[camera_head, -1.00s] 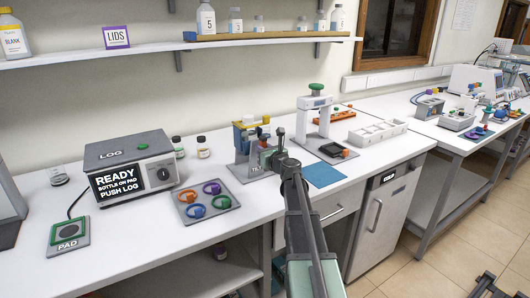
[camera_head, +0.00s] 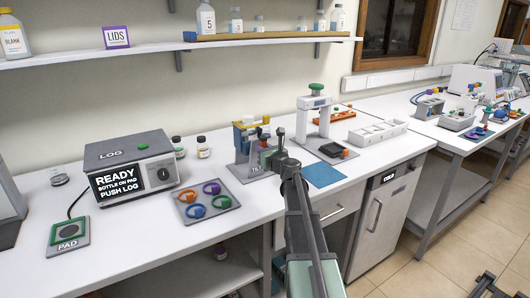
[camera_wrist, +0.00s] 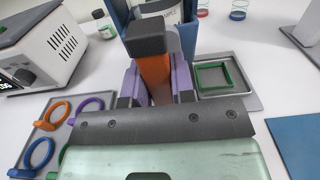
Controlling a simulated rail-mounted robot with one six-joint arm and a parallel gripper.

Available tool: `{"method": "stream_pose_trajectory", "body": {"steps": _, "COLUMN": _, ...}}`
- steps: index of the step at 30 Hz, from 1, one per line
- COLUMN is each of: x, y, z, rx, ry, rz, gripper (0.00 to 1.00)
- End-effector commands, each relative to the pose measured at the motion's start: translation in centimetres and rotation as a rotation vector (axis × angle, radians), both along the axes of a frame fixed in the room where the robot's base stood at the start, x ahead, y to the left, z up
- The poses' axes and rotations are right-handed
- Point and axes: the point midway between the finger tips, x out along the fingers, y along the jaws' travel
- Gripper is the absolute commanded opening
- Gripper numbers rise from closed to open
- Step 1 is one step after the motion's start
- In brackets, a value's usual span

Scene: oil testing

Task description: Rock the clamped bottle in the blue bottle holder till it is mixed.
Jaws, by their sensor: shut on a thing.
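The blue bottle holder (camera_wrist: 122,14) stands upright at the top of the wrist view, with part of a white-labelled bottle (camera_wrist: 158,13) inside it. An orange handle (camera_wrist: 155,72) with a dark end stands in front of the holder. My gripper (camera_wrist: 157,88) has its purple fingers on either side of this handle and is shut on it. In the head view the holder (camera_head: 243,138) sits in a grey stand on the bench, with yellow parts on top. My gripper (camera_head: 277,160) is at the right of the stand, and my arm hides part of it. The bottle's contents cannot be made out.
A tray of coloured rings (camera_head: 207,200) lies left of the stand, near the LOG box (camera_head: 130,167). A blue mat (camera_head: 324,175) and a white press-like stand (camera_head: 315,118) are to the right. A grey tray with a green square frame (camera_wrist: 212,76) lies close beside the handle.

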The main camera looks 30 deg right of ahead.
Motion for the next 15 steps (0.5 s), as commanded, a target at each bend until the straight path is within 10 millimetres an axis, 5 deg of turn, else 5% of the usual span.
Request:
{"method": "stream_pose_trajectory", "body": {"steps": 5, "x": -0.05, "y": 0.02, "z": -0.03, "rx": 0.111, "ry": -0.003, "rz": 0.0, "gripper": 0.0}}
{"method": "stream_pose_trajectory", "body": {"steps": 12, "x": -0.06, "y": 0.03, "z": -0.03, "rx": 0.679, "ry": -0.018, "rz": 0.0, "gripper": 0.0}}
{"method": "stream_pose_trajectory", "body": {"steps": 15, "x": -0.06, "y": 0.03, "z": -0.03, "rx": 0.779, "ry": -0.02, "rz": 0.0, "gripper": 0.0}}
